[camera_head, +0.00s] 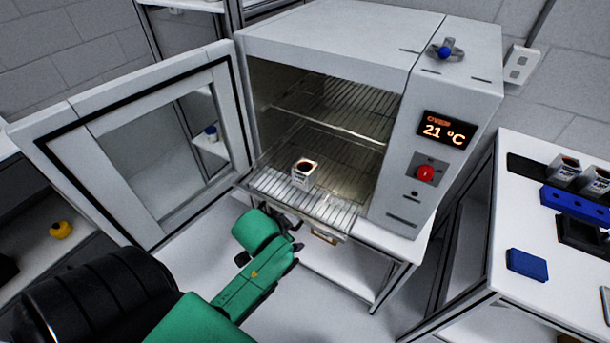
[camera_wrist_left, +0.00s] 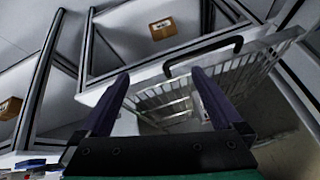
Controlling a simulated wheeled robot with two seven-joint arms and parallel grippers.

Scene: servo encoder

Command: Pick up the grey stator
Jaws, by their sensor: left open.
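The grey stator (camera_head: 304,172), a small grey block with a dark round opening ringed in orange-brown, sits upright on the pulled-out wire rack (camera_head: 335,213) of the open oven. My left gripper (camera_head: 293,232) is below and in front of the rack's front edge, apart from the stator. In the left wrist view its two fingers are spread with nothing between them (camera_wrist_left: 157,84). The rack's black handle (camera_wrist_left: 203,52) shows just past the fingertips. My right gripper is not in view.
The oven door (camera_head: 140,150) stands wide open on the left. The oven (camera_head: 330,45) reads 21 °C. At right, a table (camera_head: 520,205) bears several grey parts, a blue holder (camera_head: 575,205) and a blue block (camera_head: 527,264). A cardboard box (camera_wrist_left: 162,29) lies beyond the handle.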

